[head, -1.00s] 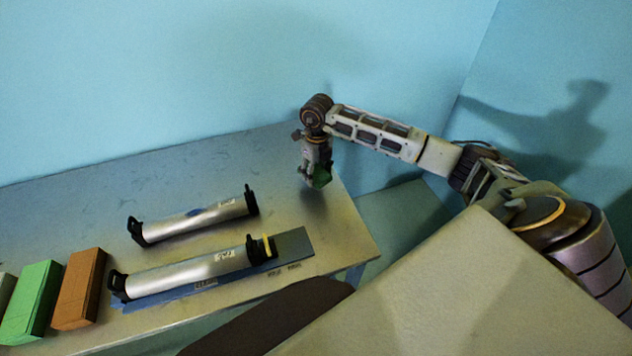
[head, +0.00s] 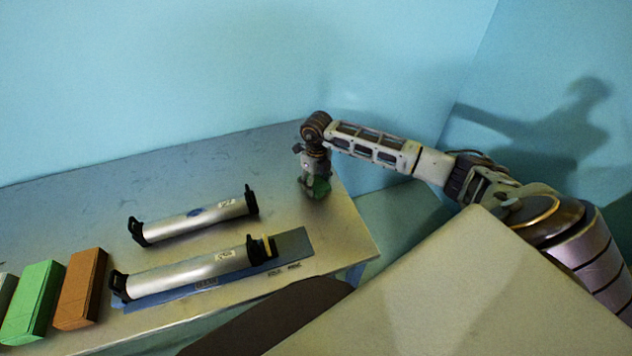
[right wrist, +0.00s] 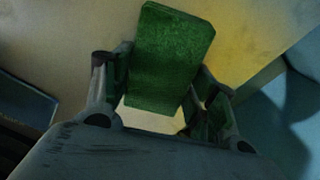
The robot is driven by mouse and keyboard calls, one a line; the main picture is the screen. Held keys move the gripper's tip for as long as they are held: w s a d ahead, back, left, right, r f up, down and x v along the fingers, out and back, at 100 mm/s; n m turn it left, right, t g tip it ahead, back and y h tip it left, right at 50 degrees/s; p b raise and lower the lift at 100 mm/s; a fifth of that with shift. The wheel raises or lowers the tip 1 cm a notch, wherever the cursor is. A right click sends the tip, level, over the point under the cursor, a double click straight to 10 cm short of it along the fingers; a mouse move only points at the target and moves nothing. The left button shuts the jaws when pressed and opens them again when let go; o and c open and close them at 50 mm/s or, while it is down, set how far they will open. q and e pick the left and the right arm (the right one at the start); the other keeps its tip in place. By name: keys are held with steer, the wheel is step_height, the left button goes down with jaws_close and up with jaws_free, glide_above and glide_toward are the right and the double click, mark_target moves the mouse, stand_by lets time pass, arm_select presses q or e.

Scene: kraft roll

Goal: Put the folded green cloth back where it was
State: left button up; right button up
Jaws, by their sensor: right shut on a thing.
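The folded green cloth (right wrist: 170,55) is held between the two fingers of my right gripper (right wrist: 165,95) in the right wrist view. In the head view my right gripper (head: 315,186) points down over the far right part of the table, and the green cloth (head: 319,188) shows at its fingertips. The cloth is at or just above the tabletop; I cannot tell whether it touches. My left gripper is not in view.
Two silver rollers with black end brackets, a rear one (head: 195,219) and a front one (head: 190,273), lie left of the gripper. The front one is over a blue-grey strip (head: 292,244). A green block (head: 35,300) and a brown block (head: 80,288) stand at left. The table (head: 343,235) is bare near its right edge.

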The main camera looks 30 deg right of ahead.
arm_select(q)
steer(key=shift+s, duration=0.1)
arm_select(e)
steer(key=shift+f, duration=0.15)
steer(key=o, duration=1)
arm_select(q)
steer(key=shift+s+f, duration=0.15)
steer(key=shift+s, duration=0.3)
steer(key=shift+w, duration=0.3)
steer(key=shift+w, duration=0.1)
arm_select(e)
steer(key=shift+r, duration=0.2)
